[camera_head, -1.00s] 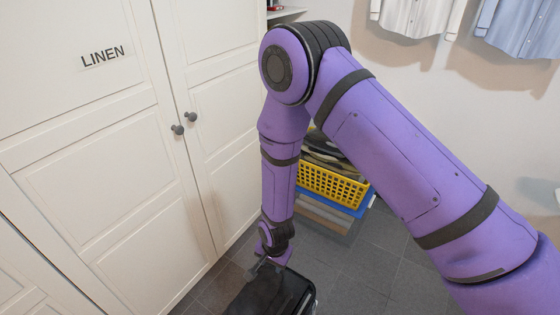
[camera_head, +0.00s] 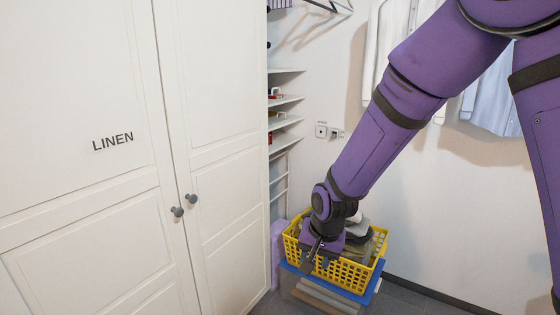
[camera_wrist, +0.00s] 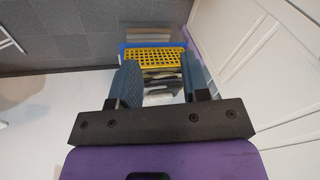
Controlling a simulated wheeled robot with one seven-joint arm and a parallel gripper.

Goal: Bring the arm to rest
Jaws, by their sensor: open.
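My purple arm reaches down from the upper right in the head view. My gripper (camera_head: 318,262) shows in front of the yellow basket in that picture; how far apart they are I cannot tell. In the wrist view my gripper (camera_wrist: 158,84) is open, its two fingers well apart with nothing between them. The yellow basket (camera_wrist: 150,60) shows beyond the fingertips there, and it also shows in the head view (camera_head: 355,277). It holds folded grey and dark cloth.
The basket stands on a blue-lidded box (camera_head: 330,290). The white linen cupboard (camera_head: 225,150) fills the left side. Shelves (camera_head: 285,120) with small items stand beyond it. Shirts (camera_head: 495,95) hang on the wall at right. Grey floor (camera_wrist: 60,40) is open in the wrist view.

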